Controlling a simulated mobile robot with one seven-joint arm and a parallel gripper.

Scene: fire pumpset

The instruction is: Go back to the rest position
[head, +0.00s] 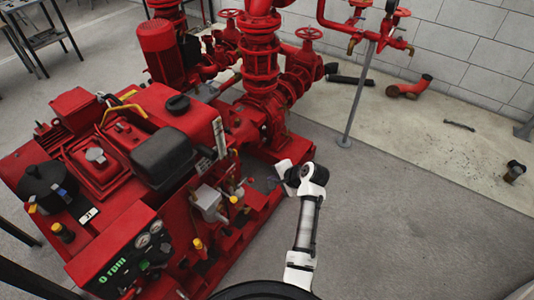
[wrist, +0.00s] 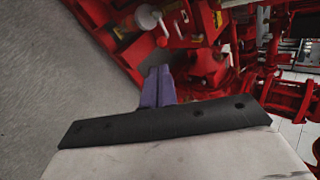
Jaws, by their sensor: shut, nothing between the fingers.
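My gripper (wrist: 158,76) shows in the wrist view as two bluish-purple fingers pressed together, with nothing between them. In the head view my white and black arm reaches forward from the bottom centre. The wrist view also shows the red pumpset (wrist: 205,65), tilted in the picture, beyond the fingers. I cannot tell the exact gap between my gripper and the machine.
The control panel (head: 125,255) is at the lower left. Red vertical pipes (head: 260,50) rise behind my wrist. A grey stand post (head: 357,95) stands right of them. An orange-red elbow pipe (head: 410,88) lies by the wall. The grey floor (head: 420,220) at right is clear.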

